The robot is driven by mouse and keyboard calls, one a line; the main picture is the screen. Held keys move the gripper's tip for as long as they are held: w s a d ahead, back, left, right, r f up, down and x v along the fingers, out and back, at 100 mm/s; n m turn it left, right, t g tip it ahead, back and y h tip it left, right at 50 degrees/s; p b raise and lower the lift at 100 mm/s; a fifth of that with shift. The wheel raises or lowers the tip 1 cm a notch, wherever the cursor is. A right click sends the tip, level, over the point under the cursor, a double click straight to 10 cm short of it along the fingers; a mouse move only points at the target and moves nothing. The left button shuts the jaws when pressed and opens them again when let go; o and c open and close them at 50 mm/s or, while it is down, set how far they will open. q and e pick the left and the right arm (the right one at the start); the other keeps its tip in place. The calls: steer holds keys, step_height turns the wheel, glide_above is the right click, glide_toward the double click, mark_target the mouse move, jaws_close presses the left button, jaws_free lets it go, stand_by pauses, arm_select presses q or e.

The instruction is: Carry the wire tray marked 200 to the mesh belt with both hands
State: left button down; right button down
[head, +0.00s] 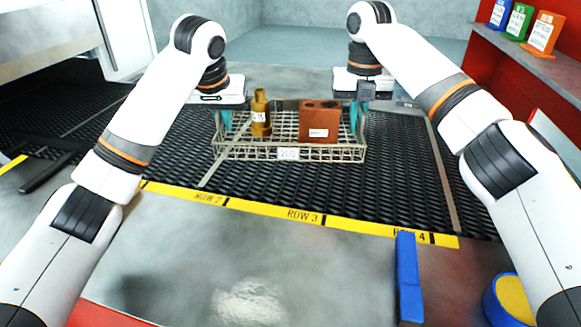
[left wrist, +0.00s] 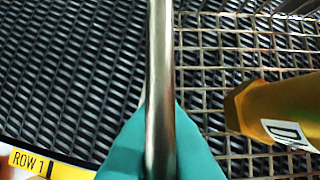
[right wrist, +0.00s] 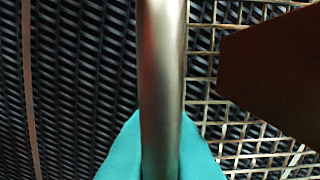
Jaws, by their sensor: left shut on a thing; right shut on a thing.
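The wire tray (head: 233,151) carries a white tag marked 200 (head: 288,154) on its front side. It is over the black mesh belt (head: 400,190); I cannot tell whether it touches the belt. A brass fitting (head: 260,112) with a white label and a reddish-brown block (head: 319,122) stand in it. My left gripper (head: 222,118) is shut on the tray's left end bar, which also shows between teal fingers in the left wrist view (left wrist: 160,110). My right gripper (head: 358,118) is shut on the right end bar, seen in the right wrist view (right wrist: 161,100).
A yellow strip (head: 265,210) marked ROW 2, ROW 3 and ROW 4 runs along the belt's near edge. A blue bar (head: 408,275) stands on the grey surface in front. A red shelf with blue, green and orange tagged holders (head: 543,33) is at the upper right.

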arm_select(q)
steer(key=shift+a+f, duration=0.1)
steer(key=shift+a, duration=0.05)
arm_select(e)
steer(key=shift+d+f, duration=0.15)
steer(key=shift+d, duration=0.05)
